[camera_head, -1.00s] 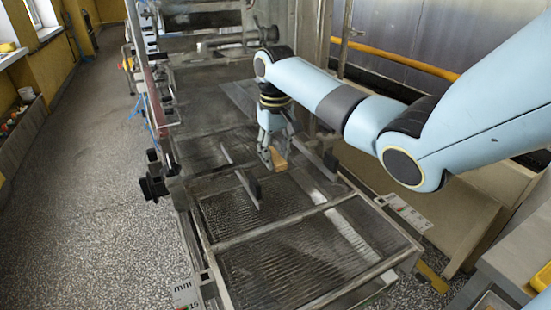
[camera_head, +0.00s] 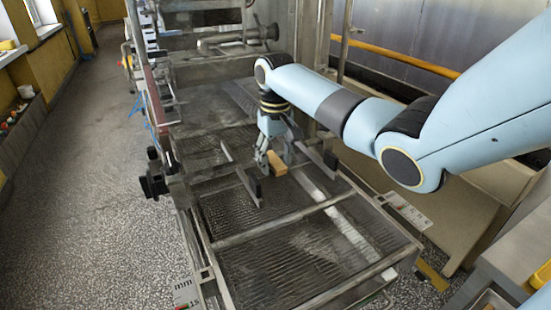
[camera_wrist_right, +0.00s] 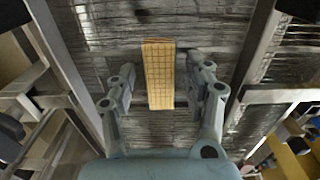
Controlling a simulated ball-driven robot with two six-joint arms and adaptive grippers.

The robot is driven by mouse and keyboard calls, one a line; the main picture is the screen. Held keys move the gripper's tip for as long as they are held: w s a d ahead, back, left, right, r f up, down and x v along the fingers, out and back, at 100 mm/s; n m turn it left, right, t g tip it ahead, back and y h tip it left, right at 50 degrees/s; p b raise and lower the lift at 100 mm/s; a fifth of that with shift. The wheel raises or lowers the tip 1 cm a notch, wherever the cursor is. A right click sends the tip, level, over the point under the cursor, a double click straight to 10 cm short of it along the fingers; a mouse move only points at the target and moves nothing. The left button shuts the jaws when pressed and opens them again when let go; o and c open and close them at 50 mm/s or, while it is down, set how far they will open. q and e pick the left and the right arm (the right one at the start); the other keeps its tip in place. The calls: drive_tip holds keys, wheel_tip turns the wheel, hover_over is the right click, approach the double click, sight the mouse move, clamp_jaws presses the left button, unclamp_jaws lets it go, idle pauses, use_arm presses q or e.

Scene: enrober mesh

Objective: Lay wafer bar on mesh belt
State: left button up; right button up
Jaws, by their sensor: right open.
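The wafer bar (camera_head: 277,163) is a small tan block on the mesh belt (camera_head: 290,262), between two dark upright rails. In the right wrist view the wafer bar (camera_wrist_right: 159,75) shows a grid-patterned face. It appears to lie on the mesh, though its underside is hidden. My right gripper (camera_head: 274,154) is open just above and behind it. In the wrist view its fingers (camera_wrist_right: 160,82) stand on both sides of the bar, with a visible gap on each side. My left gripper is not in view.
Dark guide rails (camera_head: 249,187) stand close on either side of the bar. The metal belt frame (camera_head: 285,228) has crossbars. The front mesh is clear. A yellow pipe (camera_head: 405,58) runs behind my right arm. A grey table (camera_head: 520,265) stands at lower right.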

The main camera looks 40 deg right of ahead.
sight(276, 161)
wheel_tip(276, 161, up, 12)
drive_tip(key=shift+b, duration=0.45)
idle(0.4)
